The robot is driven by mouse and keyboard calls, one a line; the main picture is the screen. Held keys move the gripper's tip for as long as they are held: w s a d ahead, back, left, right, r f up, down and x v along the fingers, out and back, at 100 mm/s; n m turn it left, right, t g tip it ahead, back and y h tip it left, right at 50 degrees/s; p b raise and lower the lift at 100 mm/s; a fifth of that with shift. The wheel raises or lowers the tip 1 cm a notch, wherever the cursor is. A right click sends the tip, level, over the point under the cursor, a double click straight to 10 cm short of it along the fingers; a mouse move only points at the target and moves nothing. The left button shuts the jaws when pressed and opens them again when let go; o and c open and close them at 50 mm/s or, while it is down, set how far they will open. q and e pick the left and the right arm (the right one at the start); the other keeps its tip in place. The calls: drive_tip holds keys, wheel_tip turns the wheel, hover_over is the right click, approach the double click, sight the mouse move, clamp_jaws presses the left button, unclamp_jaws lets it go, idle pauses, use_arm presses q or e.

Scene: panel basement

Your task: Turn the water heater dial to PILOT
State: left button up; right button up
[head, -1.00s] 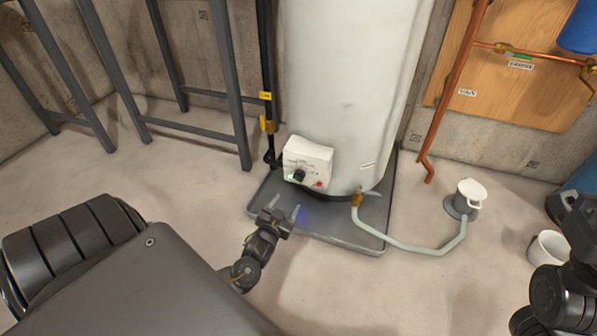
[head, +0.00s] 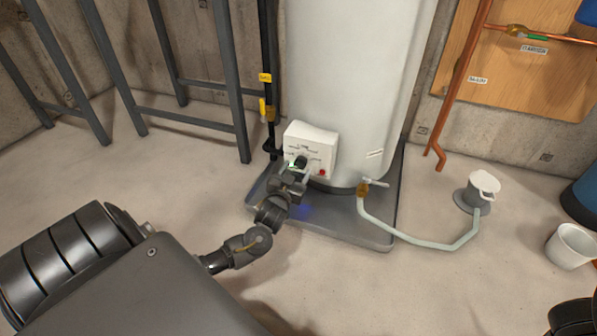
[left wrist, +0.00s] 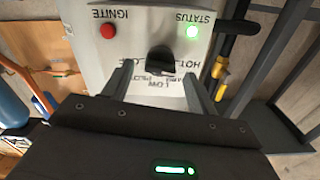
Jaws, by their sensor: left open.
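The water heater (head: 350,80) is a tall white tank with a white control box (head: 318,140) low on its front. The black dial (left wrist: 160,60) sits on this box, between a red IGNITE button (left wrist: 108,31) and a lit green STATUS light (left wrist: 192,32). HOT and LOW show near the dial; other lettering is partly hidden and the dial's setting is unclear. My left gripper (left wrist: 158,88) is open, its two fingers spread on either side of the dial without visibly gripping it. In the head view the left gripper (head: 295,170) partly covers the dial. My right gripper is out of view.
The heater stands in a grey drain pan (head: 345,235). A pale hose (head: 420,249) runs from its drain valve to a white cup-like fitting (head: 483,186). A white bucket (head: 571,246) stands at the right. A grey metal frame (head: 185,125) stands at the left.

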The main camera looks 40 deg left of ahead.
sight(298, 167)
use_arm(q)
drive_tip(key=shift+b+x, duration=0.6)
drive_tip(key=shift+x, duration=1.05)
drive_tip(key=c, duration=1)
